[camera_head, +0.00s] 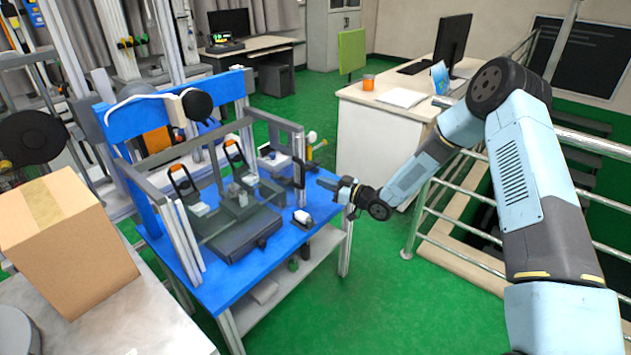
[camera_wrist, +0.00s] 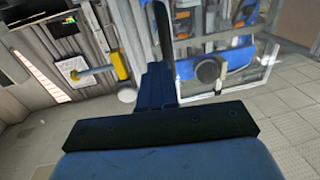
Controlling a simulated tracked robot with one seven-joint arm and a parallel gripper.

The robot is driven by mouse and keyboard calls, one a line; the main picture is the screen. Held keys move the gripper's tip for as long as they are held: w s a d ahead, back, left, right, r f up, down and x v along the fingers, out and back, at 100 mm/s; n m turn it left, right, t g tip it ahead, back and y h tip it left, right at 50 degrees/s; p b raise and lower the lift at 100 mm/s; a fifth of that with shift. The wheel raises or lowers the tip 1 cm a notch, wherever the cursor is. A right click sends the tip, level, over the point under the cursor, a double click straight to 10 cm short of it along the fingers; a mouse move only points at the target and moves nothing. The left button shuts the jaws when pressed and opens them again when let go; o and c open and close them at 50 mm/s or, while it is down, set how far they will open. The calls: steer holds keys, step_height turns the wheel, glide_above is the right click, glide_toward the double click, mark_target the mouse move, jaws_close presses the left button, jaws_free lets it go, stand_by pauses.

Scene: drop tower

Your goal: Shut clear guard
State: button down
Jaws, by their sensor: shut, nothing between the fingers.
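The clear guard (camera_head: 275,121) shows as a grey-framed panel on the right side of the machine on the blue table (camera_head: 240,287). It appears swung out from the front frame, though its clear sheet is hard to make out. A black upright handle (camera_head: 299,173) sits at its outer edge. My gripper (camera_head: 324,185) is shut and empty, just right of the handle; I cannot tell whether they touch. In the wrist view my gripper (camera_wrist: 159,82) points forward, with a black upright bar (camera_wrist: 163,30), likely the handle, at its tips. A pale-framed clear panel (camera_wrist: 265,72) shows to the right.
A cardboard box (camera_head: 70,245) stands on a bench at the left. A white desk (camera_head: 385,125) stands behind my arm, and metal railings (camera_head: 450,215) run at the right. Green floor (camera_head: 385,290) is open in front of the table.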

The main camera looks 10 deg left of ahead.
steer(key=w+v, duration=0.1)
steer(key=v, duration=0.8)
steer(key=w+d+r+m+t+h, duration=0.2)
steer(key=w+d+r+t+h, duration=0.15)
steer(key=d+r+h, duration=0.65)
steer(key=s+d+r+m+h, duration=0.2)
steer(key=s+d+r, duration=0.1)
steer(key=d+r, duration=0.4)
steer(key=s+d+r+m+h, duration=0.2)
steer(key=s+d+r+h, duration=0.1)
steer(key=d+r, duration=0.4)
steer(key=s+d+r+m+h, duration=0.25)
steer(key=s+d+r, duration=0.25)
steer(key=s+r, duration=0.25)
steer(key=s+d+r+m+g, duration=0.1)
steer(key=s+m+g, duration=0.1)
steer(key=s, duration=1.1)
steer(key=s+d+r+m+g, duration=0.1)
steer(key=s+d+r+m, duration=0.1)
steer(key=s, duration=1.2)
steer(key=shift+d+r+m+g, duration=0.2)
steer(key=shift+r+m+g, duration=0.15)
steer(key=shift+m, duration=0.5)
steer(key=shift+y, duration=0.25)
